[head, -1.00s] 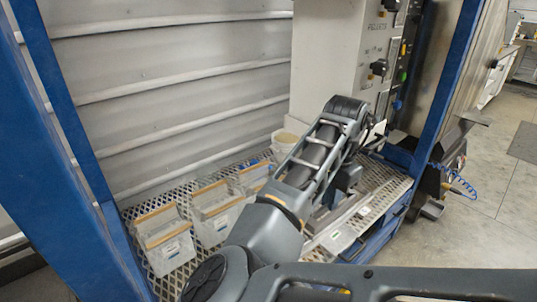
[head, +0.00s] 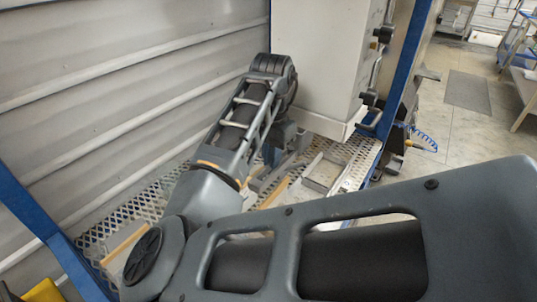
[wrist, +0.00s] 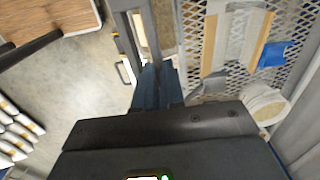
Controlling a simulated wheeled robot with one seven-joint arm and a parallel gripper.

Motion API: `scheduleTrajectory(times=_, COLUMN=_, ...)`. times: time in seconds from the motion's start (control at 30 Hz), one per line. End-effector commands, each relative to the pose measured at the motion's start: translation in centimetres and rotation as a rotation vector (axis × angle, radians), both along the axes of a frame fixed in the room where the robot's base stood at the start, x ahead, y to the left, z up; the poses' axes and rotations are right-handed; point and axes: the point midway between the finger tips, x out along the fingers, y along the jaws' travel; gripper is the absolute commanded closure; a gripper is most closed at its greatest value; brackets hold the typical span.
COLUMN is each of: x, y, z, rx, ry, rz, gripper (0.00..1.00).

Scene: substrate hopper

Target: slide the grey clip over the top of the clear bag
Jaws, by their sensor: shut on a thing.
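In the wrist view my gripper (wrist: 158,85) points away from the camera, its dark blue-grey fingers close together. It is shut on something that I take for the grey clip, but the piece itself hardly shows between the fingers. A clear bag (wrist: 238,38) with tan strips along its sides lies on the mesh shelf, up and to the right of the fingers and apart from them. In the head view my arm hides most of the bags; tan edges show at the left and beside the wrist. The gripper's fingertips cannot be made out there.
The mesh shelf (head: 97,240) runs along a ribbed metal wall (head: 120,60). A white cabinet (head: 325,60) with dark knobs stands behind my arm. A metal tray (head: 325,172) lies on the shelf. The wrist view shows a blue item (wrist: 273,54) and a round pale tub (wrist: 265,103).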

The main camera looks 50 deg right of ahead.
Motion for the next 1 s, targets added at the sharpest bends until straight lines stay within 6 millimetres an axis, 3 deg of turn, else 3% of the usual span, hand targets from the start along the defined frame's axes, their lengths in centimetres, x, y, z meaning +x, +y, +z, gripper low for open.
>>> scheduleTrajectory(times=1.0, x=0.0, y=0.0, z=-8.1, rx=0.000, ry=0.001, rz=0.002, gripper=1.00)
